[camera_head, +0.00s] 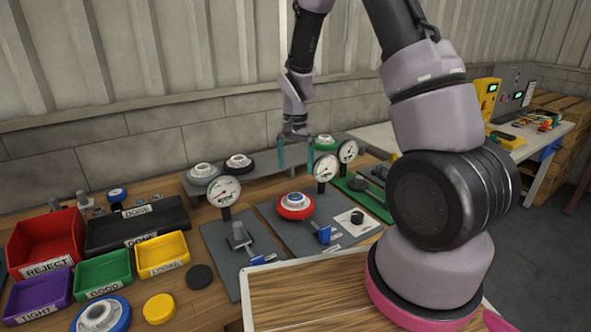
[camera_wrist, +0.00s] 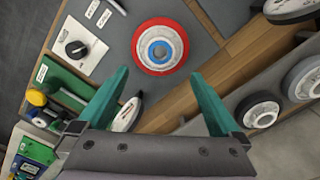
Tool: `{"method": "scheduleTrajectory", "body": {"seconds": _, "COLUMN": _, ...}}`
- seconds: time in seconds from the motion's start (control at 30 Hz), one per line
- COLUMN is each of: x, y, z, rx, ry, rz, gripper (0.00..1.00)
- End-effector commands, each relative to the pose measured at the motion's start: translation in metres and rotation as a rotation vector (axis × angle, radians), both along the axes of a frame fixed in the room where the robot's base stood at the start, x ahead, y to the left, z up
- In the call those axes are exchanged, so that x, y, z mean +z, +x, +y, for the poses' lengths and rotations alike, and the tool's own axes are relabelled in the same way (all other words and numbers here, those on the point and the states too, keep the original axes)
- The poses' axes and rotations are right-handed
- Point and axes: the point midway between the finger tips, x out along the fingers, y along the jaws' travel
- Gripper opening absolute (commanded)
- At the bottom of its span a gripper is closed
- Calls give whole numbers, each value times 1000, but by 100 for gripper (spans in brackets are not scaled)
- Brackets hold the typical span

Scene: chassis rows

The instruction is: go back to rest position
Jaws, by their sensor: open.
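My gripper (camera_head: 296,152) is open, with its two teal fingers pointing down above the back of the workbench. In the wrist view its fingers (camera_wrist: 160,100) are spread apart with nothing between them. A red-rimmed round part (camera_head: 295,206) with a white top and blue centre sits on the middle grey plate (camera_head: 335,232). It also shows ahead of the fingers in the wrist view (camera_wrist: 160,72), apart from them. My arm rises from its base at the right and reaches over to the back of the bench.
Dial gauges (camera_head: 223,190) stand on posts close below my gripper. A raised grey shelf (camera_head: 262,170) with round parts runs along the back. Labelled bins, including a red one (camera_head: 45,245), fill the left. A second table (camera_head: 520,140) stands at the right.

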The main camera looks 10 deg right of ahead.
Motion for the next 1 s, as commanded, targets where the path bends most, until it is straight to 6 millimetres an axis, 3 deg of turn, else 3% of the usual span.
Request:
{"method": "scheduleTrajectory", "body": {"seconds": 0.2, "x": 2, "y": 0, "z": 0, "rx": 0, "ry": 1, "rz": -3, "gripper": 100}}
{"method": "scheduleTrajectory", "body": {"seconds": 0.33, "x": 26, "y": -1, "z": -3, "rx": 3, "ry": 17, "rz": -31, "gripper": 100}}
{"method": "scheduleTrajectory", "body": {"seconds": 0.47, "x": 80, "y": -9, "z": -11, "rx": 16, "ry": 48, "rz": -95, "gripper": 100}}
{"method": "scheduleTrajectory", "body": {"seconds": 0.67, "x": 169, "y": -42, "z": -27, "rx": 50, "ry": 95, "rz": -217, "gripper": 100}}
{"method": "scheduleTrajectory", "body": {"seconds": 0.8, "x": 221, "y": -75, "z": -37, "rx": 79, "ry": 117, "rz": -305, "gripper": 100}}
{"method": "scheduleTrajectory", "body": {"seconds": 1.0, "x": 279, "y": -131, "z": -50, "rx": 126, "ry": 130, "rz": -436, "gripper": 100}}
